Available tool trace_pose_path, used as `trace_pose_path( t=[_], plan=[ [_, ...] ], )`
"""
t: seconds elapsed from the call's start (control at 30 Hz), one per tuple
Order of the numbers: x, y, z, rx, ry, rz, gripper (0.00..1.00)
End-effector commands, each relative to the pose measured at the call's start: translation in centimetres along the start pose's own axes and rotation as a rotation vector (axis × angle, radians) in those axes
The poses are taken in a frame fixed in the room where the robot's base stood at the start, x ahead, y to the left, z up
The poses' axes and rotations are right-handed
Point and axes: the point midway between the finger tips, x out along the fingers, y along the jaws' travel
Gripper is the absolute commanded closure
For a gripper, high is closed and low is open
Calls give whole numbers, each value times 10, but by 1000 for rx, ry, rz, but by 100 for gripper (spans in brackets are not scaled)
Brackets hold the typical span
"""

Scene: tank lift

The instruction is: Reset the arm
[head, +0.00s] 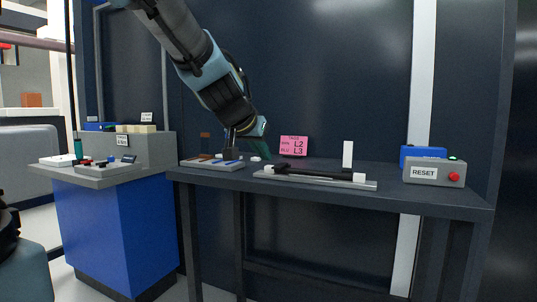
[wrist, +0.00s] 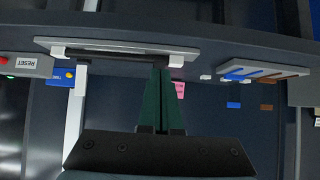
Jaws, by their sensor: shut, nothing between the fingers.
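My gripper (head: 261,150) hangs over the dark bench in the head view, above the gap between the left tray and the black bar. In the wrist view, which looks upside down, its dark green fingers (wrist: 158,75) are together with nothing between them. A black bar (head: 315,173) with white end blocks lies on a long grey plate (head: 369,186). The bar (wrist: 110,55) also shows in the wrist view, beside and beyond the fingertips. The gripper appears apart from the bar.
A grey RESET box (head: 424,172) with a red button and green light stands at the bench's right end, with a blue box (head: 408,156) behind. A white block (head: 347,154) stands upright behind the plate. A pink note (head: 293,146) shows L2 and L3. A blue console (head: 105,235) stands left.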

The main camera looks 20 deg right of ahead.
Motion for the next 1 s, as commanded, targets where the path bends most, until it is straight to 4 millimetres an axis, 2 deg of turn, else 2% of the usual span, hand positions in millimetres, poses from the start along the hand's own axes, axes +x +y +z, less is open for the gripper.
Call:
trace_pose_path(
  t=[0.47, 0.57, 0.67, 0.73, 0.9, 1.0],
  plan=[
    [-2, 0, 2, 0, 0, 0, 100],
    [1, -6, 10, -12, -18, -6, 100],
    [6, -24, 38, -55, -79, -31, 100],
    [10, -44, 72, -108, -151, -61, 100],
    [6, -94, 180, -276, -371, -155, 100],
    [-5, -112, 235, -366, -481, -205, 100]
  ],
)
